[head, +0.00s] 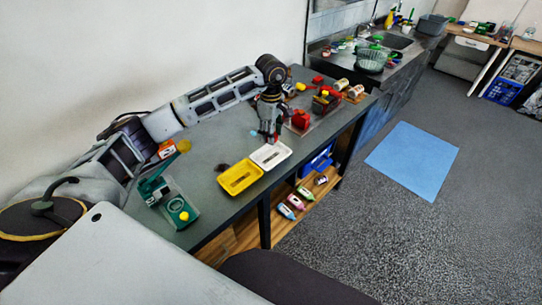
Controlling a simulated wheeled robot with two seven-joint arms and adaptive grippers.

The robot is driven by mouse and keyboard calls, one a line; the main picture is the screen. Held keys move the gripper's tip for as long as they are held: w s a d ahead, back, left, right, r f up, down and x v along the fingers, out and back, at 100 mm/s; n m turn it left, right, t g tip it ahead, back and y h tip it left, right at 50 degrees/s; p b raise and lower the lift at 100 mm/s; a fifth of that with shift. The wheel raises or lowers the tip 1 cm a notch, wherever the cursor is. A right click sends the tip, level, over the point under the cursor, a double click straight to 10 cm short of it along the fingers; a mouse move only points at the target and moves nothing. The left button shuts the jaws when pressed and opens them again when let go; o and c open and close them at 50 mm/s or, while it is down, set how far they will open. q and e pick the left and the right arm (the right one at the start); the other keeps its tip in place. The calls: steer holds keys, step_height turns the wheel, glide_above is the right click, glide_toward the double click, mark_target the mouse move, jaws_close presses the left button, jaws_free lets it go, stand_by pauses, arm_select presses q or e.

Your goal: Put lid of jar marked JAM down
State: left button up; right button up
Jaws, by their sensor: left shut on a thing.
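My left gripper (270,137) points down over the dark table, just behind the white tray (284,148). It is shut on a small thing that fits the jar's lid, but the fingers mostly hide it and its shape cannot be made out. Two small jars with pale labels (341,84) (355,91) stand at the table's far right end. Their lettering is too small to read, so I cannot tell which is marked JAM. My right gripper is not in view.
A yellow tray (228,187) lies left of the white tray. A green device (178,212) stands at the near left. Red items (301,119) stand right of the gripper. The tabletop between the green device and gripper (205,160) is largely clear. Bottles lie on the shelf below.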

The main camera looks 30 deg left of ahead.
arm_select(q)
glide_above(271, 158)
step_height(271, 158, down, 5)
steer(key=shift+w+f+p, duration=0.1)
steer(key=shift+p, duration=0.25)
steer(key=shift+f, duration=0.35)
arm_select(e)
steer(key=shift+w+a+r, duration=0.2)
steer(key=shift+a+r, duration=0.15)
arm_select(q)
steer(key=shift+f, duration=0.1)
steer(key=shift+f, duration=1.7)
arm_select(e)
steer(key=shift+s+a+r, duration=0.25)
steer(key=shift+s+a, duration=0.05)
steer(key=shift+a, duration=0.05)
arm_select(q)
steer(key=shift+f, duration=0.25)
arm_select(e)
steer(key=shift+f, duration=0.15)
